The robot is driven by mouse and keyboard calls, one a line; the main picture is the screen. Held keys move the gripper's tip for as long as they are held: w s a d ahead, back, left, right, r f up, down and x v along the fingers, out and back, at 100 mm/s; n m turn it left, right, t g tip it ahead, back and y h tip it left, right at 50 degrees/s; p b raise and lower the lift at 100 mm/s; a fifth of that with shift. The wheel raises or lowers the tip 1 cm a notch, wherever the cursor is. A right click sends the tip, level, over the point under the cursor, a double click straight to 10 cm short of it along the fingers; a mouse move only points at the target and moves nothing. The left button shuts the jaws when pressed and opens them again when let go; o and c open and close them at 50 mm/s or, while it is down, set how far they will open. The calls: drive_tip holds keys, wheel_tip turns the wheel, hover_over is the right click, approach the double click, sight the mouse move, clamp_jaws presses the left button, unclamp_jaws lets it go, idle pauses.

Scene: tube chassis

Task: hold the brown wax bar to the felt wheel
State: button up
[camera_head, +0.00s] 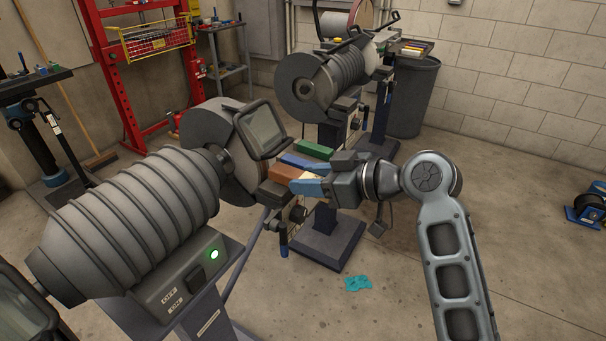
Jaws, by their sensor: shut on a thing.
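My gripper (291,172) has two blue fingers and is shut on the brown wax bar (281,173). The bar points left, toward the wheel (238,178) on the right end of the nearest grinder. The bar's left end is very close to the wheel's face edge; I cannot tell whether they touch. The wheel is partly hidden by its dark guard and a clear eye shield (265,128). A green bar (314,149) shows just behind my fingers, apart from the brown one.
The near grinder (130,215) has a lit green lamp (214,254). A second grinder (325,80) stands behind, with a grey bin (412,95) beside it. A teal rag (357,284) lies on the floor. The floor at right is mostly clear.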

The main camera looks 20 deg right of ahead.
drive_tip(key=s+d, duration=0.3)
drive_tip(key=s, duration=0.2)
drive_tip(key=shift+d, duration=0.3)
idle(0.4)
